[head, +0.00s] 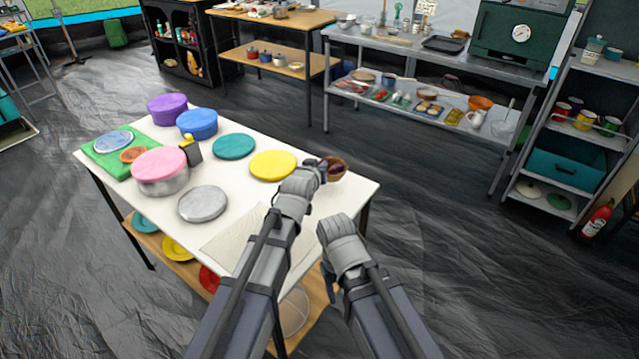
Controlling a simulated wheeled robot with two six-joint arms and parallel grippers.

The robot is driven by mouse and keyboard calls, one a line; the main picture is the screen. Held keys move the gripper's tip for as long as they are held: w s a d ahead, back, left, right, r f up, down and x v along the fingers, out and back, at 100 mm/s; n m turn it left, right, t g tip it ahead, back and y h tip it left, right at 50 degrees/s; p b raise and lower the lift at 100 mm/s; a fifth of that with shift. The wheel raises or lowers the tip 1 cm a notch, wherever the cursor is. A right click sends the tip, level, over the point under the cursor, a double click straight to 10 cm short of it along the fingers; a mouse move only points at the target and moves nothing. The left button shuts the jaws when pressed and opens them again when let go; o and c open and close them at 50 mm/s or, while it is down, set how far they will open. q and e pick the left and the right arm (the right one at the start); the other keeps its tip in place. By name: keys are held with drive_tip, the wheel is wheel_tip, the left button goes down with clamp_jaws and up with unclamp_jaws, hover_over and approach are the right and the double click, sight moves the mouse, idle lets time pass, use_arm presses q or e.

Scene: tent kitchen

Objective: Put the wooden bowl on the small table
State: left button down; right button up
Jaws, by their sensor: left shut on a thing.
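The small wooden bowl (338,166) is at the right end of the white-topped table (335,198), with something dark purple showing inside it. My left gripper (323,168) is shut on the bowl's near left side, and its jaws hide part of the bowl. I cannot tell whether the bowl touches the tabletop or is held just above it. My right gripper (328,281) hangs by the table's right front edge, away from the bowl. Its fingers are mostly hidden, so its opening cannot be made out.
The white table carries a yellow lid (273,165), teal lid (234,146), grey lid (203,203), pink-lidded pot (160,170) and several other things. A pale cloth (228,240) lies at the front. A wooden table (270,17) and metal shelves (420,62) stand behind.

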use_arm(q)
drive_tip(key=shift+f+b, duration=1.75)
drive_tip(key=shift+b, duration=0.05)
drive_tip(key=shift+f, duration=0.15)
drive_tip(key=c, duration=0.9)
unclamp_jaws()
drive_tip(key=shift+r, duration=0.2)
